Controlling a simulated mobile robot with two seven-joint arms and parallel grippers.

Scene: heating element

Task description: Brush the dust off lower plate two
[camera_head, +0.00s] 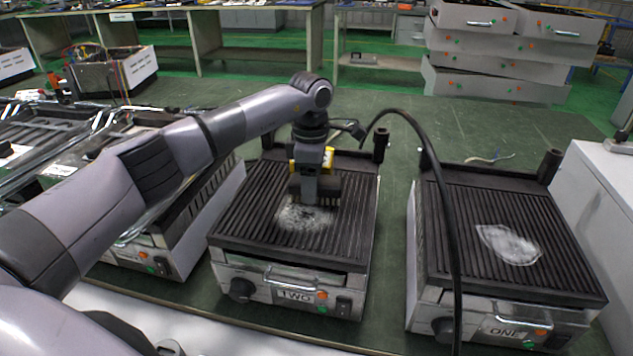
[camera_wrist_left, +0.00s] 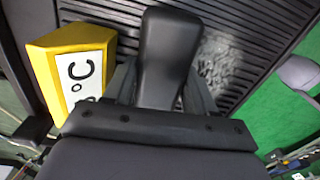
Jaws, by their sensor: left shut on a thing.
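Lower plate two (camera_head: 343,235) is a dark ribbed plate on a metal unit labelled TWO, in the middle of the head view. A patch of white dust (camera_head: 300,219) lies on its ribs; part of it also shows in the left wrist view (camera_wrist_left: 211,68). My left gripper (camera_head: 313,172) is above the plate and shut on a dark brush (camera_head: 326,190). The brush head is low over the far edge of the dust; contact with the ribs is unclear. The brush's black handle (camera_wrist_left: 166,58) fills the middle of the wrist view. My right gripper is not in view.
A yellow box marked °C (camera_wrist_left: 75,72) is close beside my left gripper; its support is unclear. Plate one (camera_head: 470,215), with its own white patch (camera_head: 508,244), stands to the right. A black cable (camera_head: 447,215) arches between the units. Another unit (camera_head: 165,255) stands left.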

